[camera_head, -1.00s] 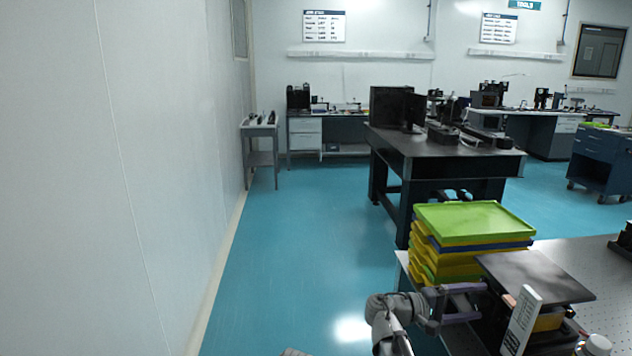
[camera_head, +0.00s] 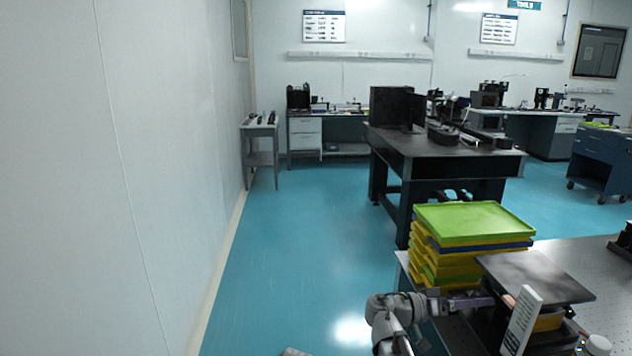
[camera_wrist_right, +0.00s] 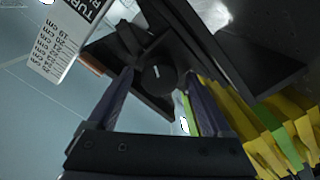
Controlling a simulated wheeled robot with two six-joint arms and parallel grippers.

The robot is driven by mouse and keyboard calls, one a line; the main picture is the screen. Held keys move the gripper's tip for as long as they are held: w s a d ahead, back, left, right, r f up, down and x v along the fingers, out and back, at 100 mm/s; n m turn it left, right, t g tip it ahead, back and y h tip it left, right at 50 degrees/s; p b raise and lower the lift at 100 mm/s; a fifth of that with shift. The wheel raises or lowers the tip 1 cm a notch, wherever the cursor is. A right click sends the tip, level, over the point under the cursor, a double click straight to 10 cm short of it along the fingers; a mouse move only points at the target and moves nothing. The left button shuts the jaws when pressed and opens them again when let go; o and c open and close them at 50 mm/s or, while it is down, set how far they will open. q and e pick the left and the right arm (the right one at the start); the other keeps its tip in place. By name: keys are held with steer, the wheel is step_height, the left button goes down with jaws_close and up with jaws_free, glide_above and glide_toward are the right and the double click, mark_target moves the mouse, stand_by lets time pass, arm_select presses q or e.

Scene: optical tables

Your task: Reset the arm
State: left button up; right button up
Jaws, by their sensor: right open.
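My right gripper (camera_head: 490,301) reaches in from the bottom middle of the head view, over the near table's left end. Its purple-grey fingers point right, at the dark stand under a flat plate (camera_head: 535,277). In the right wrist view the two fingers (camera_wrist_right: 160,80) are apart, with a dark round knob and bracket (camera_wrist_right: 158,76) showing between and beyond them. I see nothing clearly held; whether the fingers touch the stand cannot be told. My left gripper is not in view.
A stack of green, yellow and blue trays (camera_head: 470,222) stands close behind my right gripper. A white labelled card (camera_head: 521,322) and a white-capped bottle (camera_head: 596,345) are at the right. A black table (camera_head: 445,148) stands further back. The blue floor (camera_head: 310,240) at left is clear.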

steer(key=shift+m, duration=1.1)
steer(key=shift+a, duration=0.1)
